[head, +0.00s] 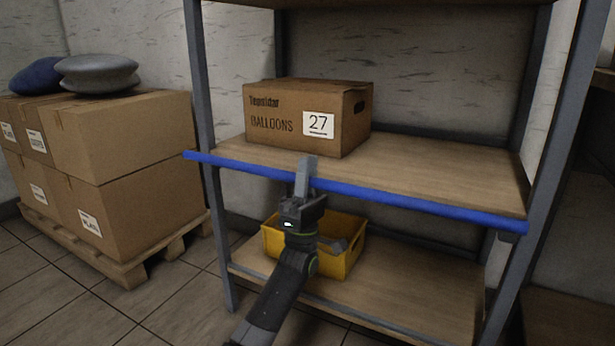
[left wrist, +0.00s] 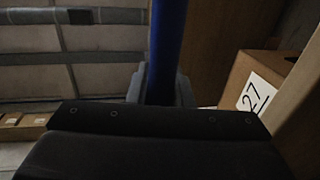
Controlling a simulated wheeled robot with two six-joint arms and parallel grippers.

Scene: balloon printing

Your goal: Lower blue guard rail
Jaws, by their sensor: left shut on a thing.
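The blue guard rail (head: 420,207) runs along the front edge of the middle shelf, from the left post to the right post. My left gripper (head: 306,175) reaches up from below and is shut on the rail, left of its middle. In the left wrist view the blue rail (left wrist: 167,50) runs up from between the grey fingers (left wrist: 160,88). My right gripper is in neither view.
A balloon box labelled 27 (head: 273,115) stands on the middle shelf (head: 450,178) behind the rail. A yellow bin (head: 350,255) sits on the lower shelf (head: 410,300), partly behind my left arm. Cartons (head: 130,135) on a pallet (head: 135,265) stand at left.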

